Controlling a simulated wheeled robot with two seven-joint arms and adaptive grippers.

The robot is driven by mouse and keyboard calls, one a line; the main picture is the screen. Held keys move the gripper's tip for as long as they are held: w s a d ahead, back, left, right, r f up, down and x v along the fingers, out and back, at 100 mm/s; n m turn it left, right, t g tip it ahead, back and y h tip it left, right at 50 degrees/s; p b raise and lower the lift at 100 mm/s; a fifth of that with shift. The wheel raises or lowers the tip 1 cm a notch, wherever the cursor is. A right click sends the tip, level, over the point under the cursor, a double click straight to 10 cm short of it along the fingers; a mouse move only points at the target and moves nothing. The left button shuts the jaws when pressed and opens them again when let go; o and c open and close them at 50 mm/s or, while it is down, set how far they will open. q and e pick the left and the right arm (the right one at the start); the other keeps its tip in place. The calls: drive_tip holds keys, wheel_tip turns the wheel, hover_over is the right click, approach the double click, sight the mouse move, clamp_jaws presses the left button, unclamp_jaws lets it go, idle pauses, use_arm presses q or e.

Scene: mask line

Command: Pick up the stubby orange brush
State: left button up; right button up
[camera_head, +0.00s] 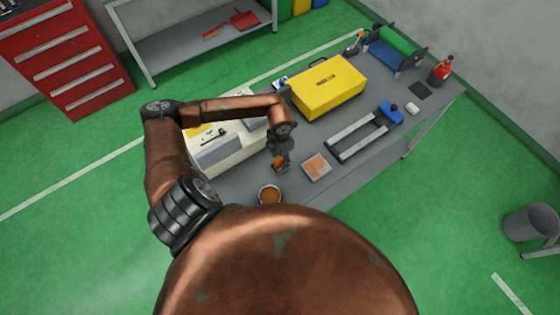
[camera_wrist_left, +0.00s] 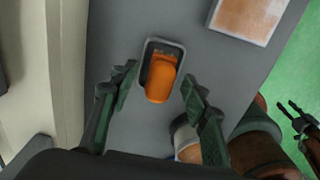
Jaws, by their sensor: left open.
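The stubby orange brush (camera_head: 279,161) lies on the grey table at its near side, below my left gripper (camera_head: 281,149). In the left wrist view the brush (camera_wrist_left: 160,80) has a rounded orange handle and a brown end, and rests in a small dark-rimmed tray (camera_wrist_left: 147,51). My left gripper (camera_wrist_left: 157,88) is open, with one green-padded finger on each side of the brush and visible gaps to it. Dark fingers that look like my right gripper (camera_wrist_left: 298,118) show at the right edge, over the green floor; their opening is unclear.
A round cup with brown contents (camera_head: 270,193) stands close by, and a square orange-topped block (camera_head: 316,167) lies to the right. A pale box (camera_head: 228,150) is at the left. A yellow case (camera_head: 328,87) and a grey frame with a blue part (camera_head: 365,132) stand farther back.

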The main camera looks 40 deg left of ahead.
use_arm(q)
drive_tip(key=shift+f, duration=0.8)
drive_tip(key=shift+c, duration=0.2)
clamp_jaws()
